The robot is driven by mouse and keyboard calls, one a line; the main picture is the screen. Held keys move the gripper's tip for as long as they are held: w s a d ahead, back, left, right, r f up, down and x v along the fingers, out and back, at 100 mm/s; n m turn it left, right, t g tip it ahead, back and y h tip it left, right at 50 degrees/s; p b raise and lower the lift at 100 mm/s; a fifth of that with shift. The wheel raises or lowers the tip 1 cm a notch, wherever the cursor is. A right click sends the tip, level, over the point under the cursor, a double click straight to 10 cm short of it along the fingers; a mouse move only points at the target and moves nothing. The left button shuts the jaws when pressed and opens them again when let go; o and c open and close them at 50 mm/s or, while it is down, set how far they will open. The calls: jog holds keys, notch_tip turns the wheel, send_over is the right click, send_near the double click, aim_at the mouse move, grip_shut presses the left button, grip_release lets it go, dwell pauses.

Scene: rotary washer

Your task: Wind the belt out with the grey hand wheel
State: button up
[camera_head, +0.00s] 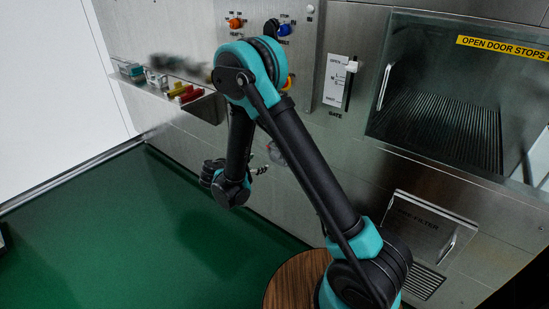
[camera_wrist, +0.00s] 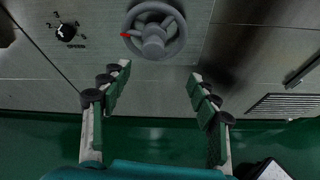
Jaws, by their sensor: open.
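The grey hand wheel (camera_wrist: 154,30) is on the steel front at the top middle of the wrist view. It has a round hub, and a red mark shows at the left of its rim. My gripper (camera_wrist: 158,75) is open and empty, with its two fingers spread below the wheel in the picture and apart from it. In the head view the wheel is mostly hidden by my arm. A dark ribbed surface (camera_head: 440,120), which may be the belt, lies behind the window at the upper right of the head view.
A black numbered knob (camera_wrist: 66,32) sits left of the wheel. A gate slider (camera_head: 347,82), coloured buttons (camera_head: 236,23) and a shelf (camera_head: 205,93) with small items are on the front. A filter panel (camera_head: 425,225) is lower right. The green floor (camera_head: 130,230) is open at left.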

jog(key=shift+n, duration=0.5)
jog(key=x, duration=0.5)
jog(key=a+x, duration=0.1)
jog(key=x, duration=1)
jog(key=shift+w+f, duration=0.35)
jog(key=shift+w, duration=0.3)
jog(key=shift+c, duration=0.6)
grip_shut()
